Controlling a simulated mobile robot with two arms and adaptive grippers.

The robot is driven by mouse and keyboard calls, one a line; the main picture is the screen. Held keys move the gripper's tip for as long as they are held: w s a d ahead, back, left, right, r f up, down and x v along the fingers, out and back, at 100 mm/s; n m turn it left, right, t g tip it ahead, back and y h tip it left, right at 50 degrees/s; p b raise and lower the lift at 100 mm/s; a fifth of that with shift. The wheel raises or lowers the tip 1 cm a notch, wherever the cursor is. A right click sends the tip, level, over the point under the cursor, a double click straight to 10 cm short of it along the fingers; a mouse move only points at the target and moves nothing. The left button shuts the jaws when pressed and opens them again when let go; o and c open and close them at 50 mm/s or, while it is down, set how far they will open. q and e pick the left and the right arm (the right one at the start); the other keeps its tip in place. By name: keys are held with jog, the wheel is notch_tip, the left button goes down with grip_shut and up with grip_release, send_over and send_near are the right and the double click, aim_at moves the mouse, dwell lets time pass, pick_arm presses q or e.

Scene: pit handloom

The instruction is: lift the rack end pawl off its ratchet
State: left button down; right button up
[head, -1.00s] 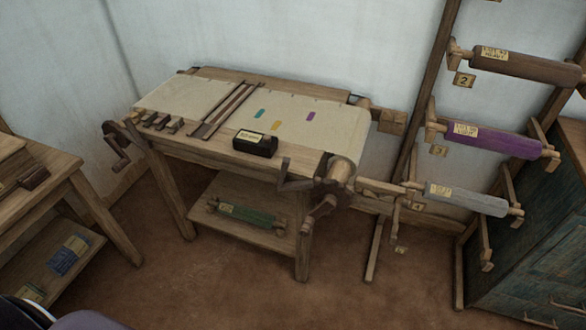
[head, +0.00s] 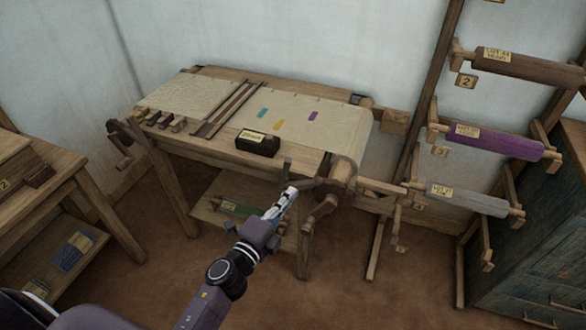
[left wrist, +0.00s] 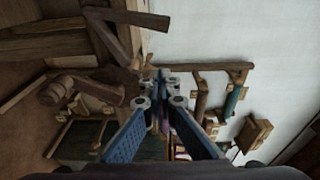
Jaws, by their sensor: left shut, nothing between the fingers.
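The loom (head: 215,150) stands against the wall, with a wooden roller and dark turning parts (head: 340,178) at its right end, by the roll rack. A dark bent lever (head: 305,183) juts out there and looks like the pawl; I cannot make out the ratchet teeth. My left gripper (head: 291,191) is shut and empty, its tips close to this lever in the head view; I cannot tell whether they touch. In the left wrist view, the blue-grey fingers (left wrist: 157,84) come together in front of dark wooden parts (left wrist: 120,85). My right gripper is out of view.
A black labelled box (head: 257,143) sits on the loom's front. A green roll (head: 236,208) lies on its lower shelf, partly behind my arm. The rack holds a purple roll (head: 497,140) and a grey roll (head: 467,198). A side table (head: 60,180) stands left; floor between is clear.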

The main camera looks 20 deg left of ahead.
aim_at(284, 172)
pick_arm(q)
jog(key=shift+r, duration=0.3)
jog(key=shift+w, duration=0.15)
jog(key=w+d, duration=0.2)
jog(key=w, duration=0.8)
jog(key=a+p, duration=0.1)
jog(key=a, duration=0.1)
jog(key=s+a, duration=0.1)
jog(key=a, duration=0.1)
jog(key=shift+a+p, duration=0.1)
jog(key=shift+p, duration=0.3)
jog(key=shift+a, duration=0.15)
